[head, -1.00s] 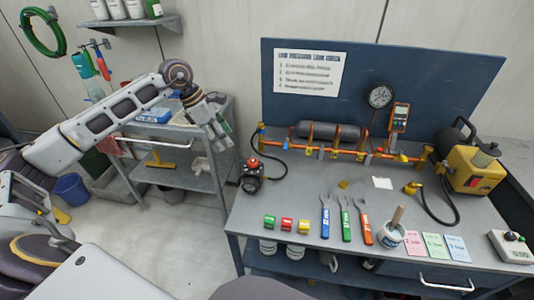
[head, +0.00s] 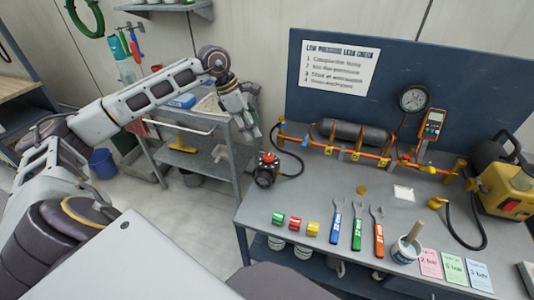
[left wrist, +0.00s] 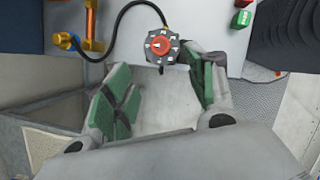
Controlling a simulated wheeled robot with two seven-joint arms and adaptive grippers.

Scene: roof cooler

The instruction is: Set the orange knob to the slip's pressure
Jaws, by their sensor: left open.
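The orange knob (head: 267,157) is a red-orange disc on top of a dark regulator (head: 265,174) at the bench's left edge. In the left wrist view the knob (left wrist: 159,45) shows a white pointer mark and a ring of pale marks too small to read. My left gripper (head: 254,127) is open and empty, above and beyond the knob, apart from it. In the left wrist view the green-padded fingers (left wrist: 158,98) are spread, with the knob ahead of the gap. Pink (head: 430,263), green (head: 454,269) and blue (head: 480,274) slips lie at front right; the pink seems to read 2 bar.
A grey cart (head: 190,157) is at left.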

